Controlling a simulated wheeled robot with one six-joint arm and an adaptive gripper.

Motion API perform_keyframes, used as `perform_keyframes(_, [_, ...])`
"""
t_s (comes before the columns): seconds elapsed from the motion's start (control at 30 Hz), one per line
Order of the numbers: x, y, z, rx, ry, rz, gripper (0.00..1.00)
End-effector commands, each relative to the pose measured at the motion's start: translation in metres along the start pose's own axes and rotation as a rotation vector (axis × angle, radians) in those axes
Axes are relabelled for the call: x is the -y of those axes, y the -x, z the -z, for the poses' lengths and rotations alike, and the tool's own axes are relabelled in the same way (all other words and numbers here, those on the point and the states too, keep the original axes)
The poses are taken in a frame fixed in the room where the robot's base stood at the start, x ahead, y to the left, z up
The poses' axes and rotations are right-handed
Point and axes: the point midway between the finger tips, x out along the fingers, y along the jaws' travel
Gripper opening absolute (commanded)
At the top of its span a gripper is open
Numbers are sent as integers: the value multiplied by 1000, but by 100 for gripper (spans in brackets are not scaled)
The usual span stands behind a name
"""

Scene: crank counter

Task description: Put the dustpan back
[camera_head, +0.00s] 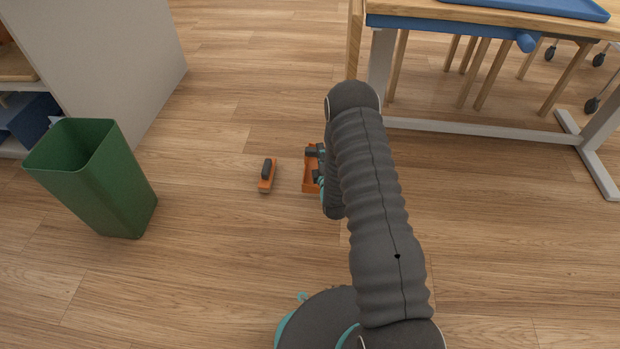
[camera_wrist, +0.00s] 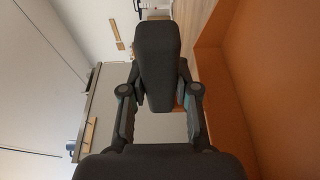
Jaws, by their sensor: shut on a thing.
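The orange dustpan (camera_head: 308,187) is low over or on the wooden floor, beside my arm; I cannot tell whether it touches the floor. My gripper (camera_head: 316,165) is at the dustpan, partly hidden by my arm. In the wrist view the gripper (camera_wrist: 159,92) is shut on the dustpan's dark handle (camera_wrist: 158,60), which sits between the fingers. The orange pan wall (camera_wrist: 265,90) fills the right of that view. A small orange brush (camera_head: 266,184) with a dark grip lies on the floor just left of the dustpan.
A green bin (camera_head: 105,185) stands at the left beside a white cabinet (camera_head: 120,50). A wooden table (camera_head: 470,15) with blue trim and white metal legs is at the upper right. The floor around the brush and in front of the bin is clear.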

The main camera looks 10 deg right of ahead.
Motion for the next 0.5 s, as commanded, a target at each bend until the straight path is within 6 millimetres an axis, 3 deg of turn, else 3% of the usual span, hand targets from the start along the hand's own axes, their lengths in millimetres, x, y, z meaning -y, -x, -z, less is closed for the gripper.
perform_keyframes(0.17, [19,-17,0,2,1,-2,0])
perform_keyframes(0.5, [58,-76,26,4,1,-3,0])
